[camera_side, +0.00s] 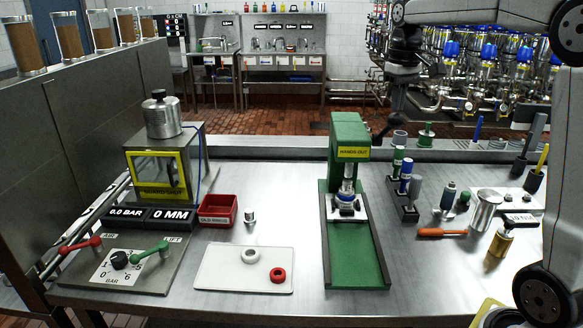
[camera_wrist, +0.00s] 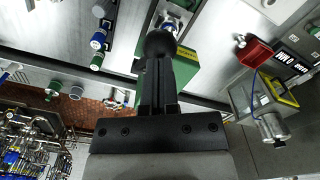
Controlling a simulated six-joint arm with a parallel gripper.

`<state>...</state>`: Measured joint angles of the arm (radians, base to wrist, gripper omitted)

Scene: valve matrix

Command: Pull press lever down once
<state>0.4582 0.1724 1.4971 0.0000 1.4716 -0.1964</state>
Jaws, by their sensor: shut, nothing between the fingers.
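The green press (camera_side: 350,142) stands upright on its green base (camera_side: 357,265) in the middle of the bench, with a yellow "HANDS OUT" label on its head. The lever's dark ball knob (camera_side: 379,136) shows at the right of the press head. My gripper (camera_side: 394,108) points down just above and right of that knob. In the wrist view the black knob (camera_wrist: 159,43) lies right at the tips of my shut fingers (camera_wrist: 158,66); I cannot tell whether they touch. The lever's arm is mostly hidden.
Small bottles and fittings (camera_side: 406,180) stand close to the right of the press. A white tray (camera_side: 222,270) with a red ring, a red bin (camera_side: 217,210) and a guarded unit (camera_side: 160,175) are to the left.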

